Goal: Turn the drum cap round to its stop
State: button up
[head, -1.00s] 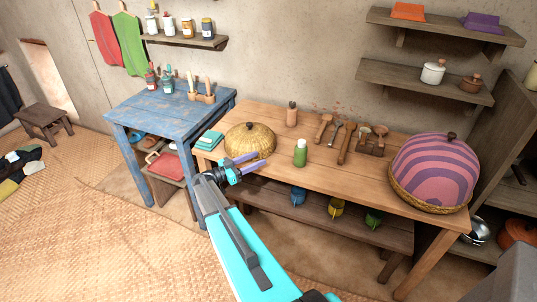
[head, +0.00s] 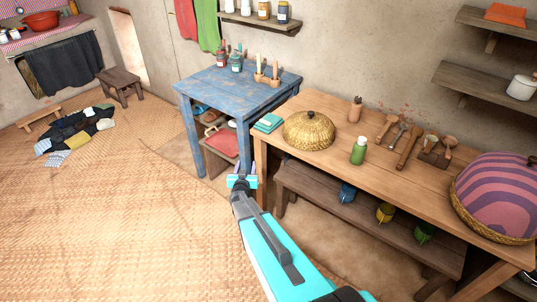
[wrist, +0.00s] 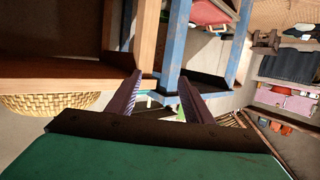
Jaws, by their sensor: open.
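I cannot make out a drum or its cap in either view. My gripper (head: 242,178) is in the middle of the head view, over the floor in front of the gap between the blue table (head: 228,88) and the wooden table (head: 310,165). In the wrist view my gripper (wrist: 160,82) shows its two fingers spread apart with nothing between them. The legs of both tables lie beyond the fingertips there, and I cannot tell how far off they are.
A woven dome cover (head: 308,132), a green bottle (head: 358,152) and a striped dome (head: 500,195) stand on the wooden table. A bench (head: 335,205) with small pots is below. A stool (head: 120,82) and clothes pile (head: 75,130) lie left. The mat floor (head: 130,215) is open.

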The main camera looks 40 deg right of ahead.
jog(key=s+a+f+n+y, duration=0.25)
jog(key=a+f+y, duration=0.35)
jog(key=a, duration=0.5)
jog(key=s+a+f+n+g+y, duration=0.4)
jog(key=s+a+f+g+y, duration=0.15)
jog(key=s+a+f, duration=0.8)
jog(key=s+a+f+g, duration=0.1)
jog(key=s+a+g, duration=0.2)
jog(key=s, duration=0.5)
jog(key=s+a+f+g, duration=0.2)
jog(key=s+a+g, duration=0.1)
jog(key=s, duration=0.5)
jog(key=s+r+g+h, duration=0.1)
jog(key=s+g, duration=0.2)
jog(key=s, duration=0.5)
jog(key=s+d+r+n+g+h, duration=0.1)
jog(key=s+r+g, duration=0.1)
jog(key=s, duration=0.7)
jog(key=shift+s+d+g+b, duration=0.2)
jog(key=shift+g+b, duration=0.25)
jog(key=shift+g, duration=0.3)
jog(key=shift+w, duration=0.1)
jog(key=c, duration=0.4)
